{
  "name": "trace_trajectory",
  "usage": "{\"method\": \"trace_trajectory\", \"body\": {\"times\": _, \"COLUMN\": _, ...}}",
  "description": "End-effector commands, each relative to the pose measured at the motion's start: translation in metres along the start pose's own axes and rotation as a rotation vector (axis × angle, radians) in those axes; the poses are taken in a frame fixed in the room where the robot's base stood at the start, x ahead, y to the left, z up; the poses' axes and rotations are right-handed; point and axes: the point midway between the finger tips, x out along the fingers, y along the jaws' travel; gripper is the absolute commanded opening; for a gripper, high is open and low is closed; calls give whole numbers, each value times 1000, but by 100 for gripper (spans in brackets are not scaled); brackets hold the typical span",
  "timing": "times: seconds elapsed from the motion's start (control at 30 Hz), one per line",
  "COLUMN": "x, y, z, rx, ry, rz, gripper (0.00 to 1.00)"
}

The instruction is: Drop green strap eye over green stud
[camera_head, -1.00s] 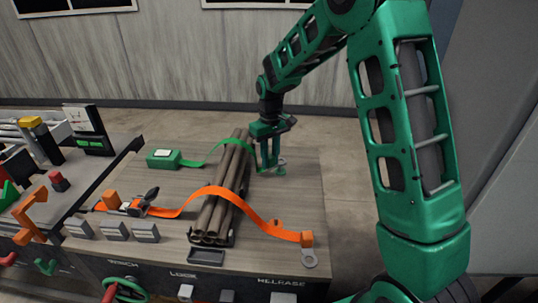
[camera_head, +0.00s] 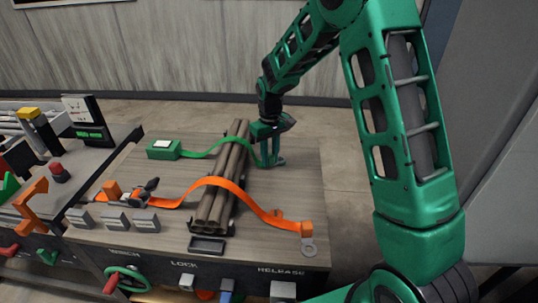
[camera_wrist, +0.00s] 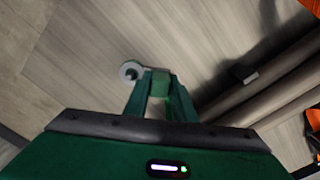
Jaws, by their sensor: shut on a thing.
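My gripper (camera_head: 270,163) is shut on the green strap end, a small green block (camera_wrist: 160,83) between the fingertips in the wrist view. A round pale metal eye (camera_wrist: 130,70) sticks out to the left of the block, low over or at the wood table. The green strap (camera_head: 205,152) runs from a green box (camera_head: 164,150) over the pipe bundle (camera_head: 225,180) to my gripper. I cannot make out the green stud in either view, and cannot tell whether the eye is around it.
An orange strap (camera_head: 200,186) crosses the front of the bundle, ending in an orange block (camera_head: 306,229) with a metal eye (camera_head: 308,249). The table's right side is mostly clear.

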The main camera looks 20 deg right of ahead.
Motion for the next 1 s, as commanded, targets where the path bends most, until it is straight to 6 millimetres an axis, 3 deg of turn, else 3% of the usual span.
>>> {"method": "trace_trajectory", "body": {"times": 0.3, "x": 0, "y": 0, "z": 0, "rx": 0, "ry": 0, "rz": 0, "gripper": 0}}
{"method": "trace_trajectory", "body": {"times": 0.33, "x": 0, "y": 0, "z": 0, "rx": 0, "ry": 0, "rz": 0, "gripper": 30}}
{"method": "trace_trajectory", "body": {"times": 0.4, "x": 0, "y": 0, "z": 0, "rx": 0, "ry": 0, "rz": 0, "gripper": 45}}
{"method": "trace_trajectory", "body": {"times": 0.77, "x": -3, "y": 0, "z": 0, "rx": 0, "ry": 2, "rz": 0, "gripper": 45}}
{"method": "trace_trajectory", "body": {"times": 1.0, "x": -38, "y": 0, "z": -1, "rx": 0, "ry": 5, "rz": 1, "gripper": 45}}
